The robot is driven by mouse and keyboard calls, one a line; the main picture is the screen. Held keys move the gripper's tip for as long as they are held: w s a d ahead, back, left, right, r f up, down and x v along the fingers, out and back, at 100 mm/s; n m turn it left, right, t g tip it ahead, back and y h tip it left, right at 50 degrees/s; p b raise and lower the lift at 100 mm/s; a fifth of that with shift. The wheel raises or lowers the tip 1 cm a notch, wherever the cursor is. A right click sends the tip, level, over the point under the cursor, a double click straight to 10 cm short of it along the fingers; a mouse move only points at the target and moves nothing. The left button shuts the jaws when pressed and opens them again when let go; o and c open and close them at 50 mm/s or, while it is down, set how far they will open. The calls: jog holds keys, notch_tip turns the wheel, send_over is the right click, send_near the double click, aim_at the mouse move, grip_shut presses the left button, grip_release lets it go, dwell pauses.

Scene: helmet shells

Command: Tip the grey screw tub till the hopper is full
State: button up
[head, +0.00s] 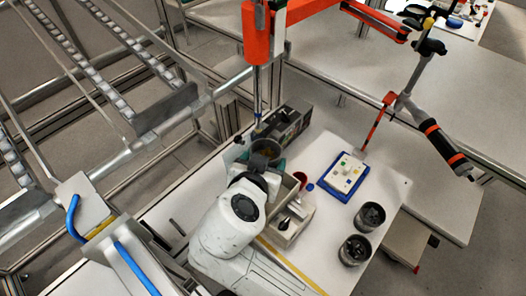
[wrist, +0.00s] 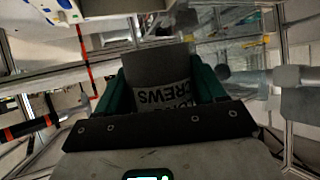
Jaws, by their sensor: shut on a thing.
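The grey screw tub (wrist: 157,68) sits between the green fingers of my gripper (wrist: 160,88) in the wrist view, with upside-down lettering that reads "SCREWS". My gripper is shut on it. In the head view my gripper (head: 264,164) is at the back left of the white table, and the tub's dark round mouth (head: 266,149) shows just beyond my wrist, with something brownish inside. The tub's tilt is hard to judge. A beige open bin (head: 289,226) stands right beside my arm, partly hidden by it. I cannot tell for sure which container is the hopper.
A dark box (head: 287,124) stands behind the tub. An orange tool arm (head: 256,35) hangs above.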

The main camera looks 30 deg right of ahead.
jog(key=shift+s+a+f+g+y+p, duration=0.15)
jog(key=shift+a+g+y+p, duration=0.1)
jog(key=shift+y+p, duration=0.2)
jog(key=shift+w+a+f+g+y+p, duration=0.1)
jog(key=shift+g+y+p, duration=0.2)
jog(key=shift+y, duration=0.25)
jog(key=y, duration=0.1)
jog(key=a+f+m+g+y, duration=0.1)
jog(key=f+y+p, duration=0.1)
jog(key=shift+s+a+f+g+y, duration=0.15)
jog(key=shift+s+f+g+y, duration=0.1)
jog(key=shift+s+y, duration=0.05)
jog(key=shift+s+a+f+m+g+y, duration=0.1)
jog(key=shift+a+f+m+g+y, duration=0.25)
jog(key=shift+y, duration=1)
jog(key=shift+s+a+f+m+g+y, duration=0.1)
jog(key=shift+f+m+g+y, duration=0.25)
jog(key=shift+y, duration=0.95)
jog(key=shift+s+a+f+m+g+y, duration=0.1)
jog(key=shift+a+f+m+g+y, duration=0.3)
jog(key=shift+y, duration=0.95)
jog(key=shift+d+r, duration=0.15)
jog(key=shift+r, duration=0.05)
jog(key=shift+d, duration=0.25)
jog(key=shift+s+d, duration=0.1)
jog(key=shift+d, duration=0.35)
jog(key=shift+d, duration=0.35)
